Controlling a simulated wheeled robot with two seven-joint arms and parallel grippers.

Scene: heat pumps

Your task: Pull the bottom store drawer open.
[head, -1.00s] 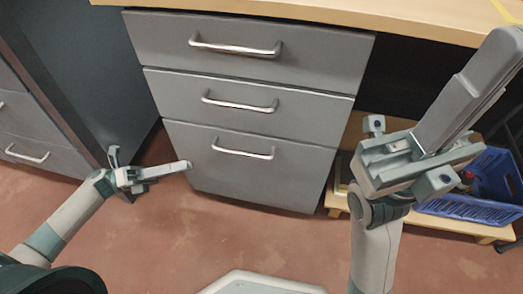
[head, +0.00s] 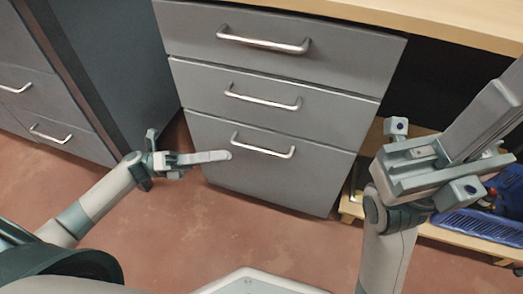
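The bottom store drawer (head: 275,175) is the lowest and tallest of three grey drawers under the wooden worktop. Its front looks flush with the others, so it is shut. Its silver bar handle (head: 263,148) runs across the upper part of the front. My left gripper (head: 212,157) points right, with its fingertips just below the handle's left end in the picture. It does not hold the handle; the depth gap is unclear. Its fingers show side-on as one bar, so their opening is hidden. My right gripper (head: 492,112) is raised at the right, pointing up and right; its finger gap does not show.
The middle drawer (head: 290,109) and top drawer (head: 330,45) above are shut. A blue crate (head: 478,228) sits on a low wooden shelf at right. Red floor before the drawers is clear.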

